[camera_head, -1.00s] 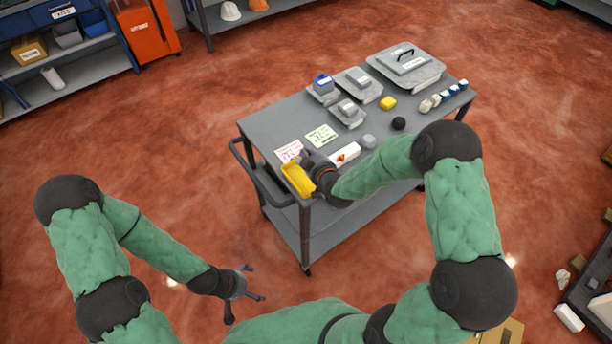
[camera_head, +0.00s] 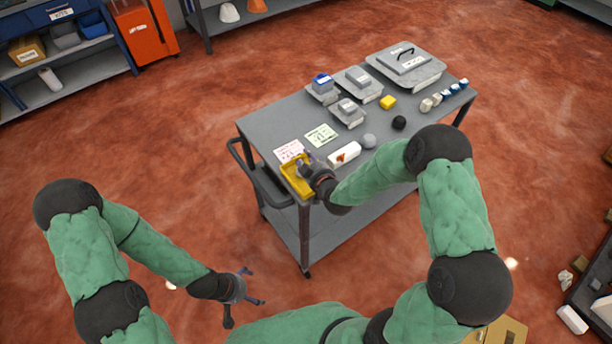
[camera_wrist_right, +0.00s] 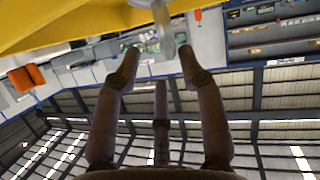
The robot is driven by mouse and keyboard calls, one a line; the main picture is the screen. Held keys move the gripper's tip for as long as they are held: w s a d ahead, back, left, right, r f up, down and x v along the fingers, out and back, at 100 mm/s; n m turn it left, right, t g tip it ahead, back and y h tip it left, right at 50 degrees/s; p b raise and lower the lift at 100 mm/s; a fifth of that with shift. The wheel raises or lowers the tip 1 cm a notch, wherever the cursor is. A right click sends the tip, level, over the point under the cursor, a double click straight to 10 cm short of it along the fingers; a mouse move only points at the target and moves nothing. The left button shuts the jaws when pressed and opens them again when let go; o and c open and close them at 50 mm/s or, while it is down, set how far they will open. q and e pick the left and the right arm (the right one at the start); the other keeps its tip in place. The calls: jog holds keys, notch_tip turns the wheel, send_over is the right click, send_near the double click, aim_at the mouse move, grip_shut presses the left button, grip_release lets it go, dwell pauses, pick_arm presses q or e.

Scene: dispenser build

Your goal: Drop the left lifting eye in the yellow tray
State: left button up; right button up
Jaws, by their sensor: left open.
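The yellow tray (camera_head: 291,180) lies at the cart's near left corner. Its edge fills the top of the right wrist view (camera_wrist_right: 60,22). My right gripper (camera_head: 307,171) is at the tray. In the right wrist view its fingers (camera_wrist_right: 159,52) stand apart, with a grey metal piece (camera_wrist_right: 164,32) between and beyond the tips. It looks like a lifting eye, with gaps visible beside it; its contact with the tray is unclear. My left gripper (camera_head: 250,287) is open and empty, low over the floor, away from the cart.
A shelf (camera_head: 85,75) stands back left.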

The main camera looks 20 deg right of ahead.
jog(key=shift+s, duration=0.1)
jog(key=v, duration=1.1)
jog(key=shift+s, duration=0.4)
jog(key=s+a+f+m+g+b, duration=0.1)
jog(key=s+a+f+m+g, duration=0.1)
jog(key=s+f, duration=0.4)
jog(key=s+a+f+m+g+y+b, duration=0.1)
jog(key=s+a+f+g, duration=0.3)
jog(key=f, duration=0.7)
jog(key=s+a+f+m+g+y+b, duration=0.1)
jog(key=s+a+f+m+g, duration=0.2)
jog(key=s+f+g, duration=0.4)
jog(key=shift+s+a+f+m, duration=0.15)
jog(key=shift+s+f+m, duration=0.45)
jog(key=shift+s+f, duration=0.4)
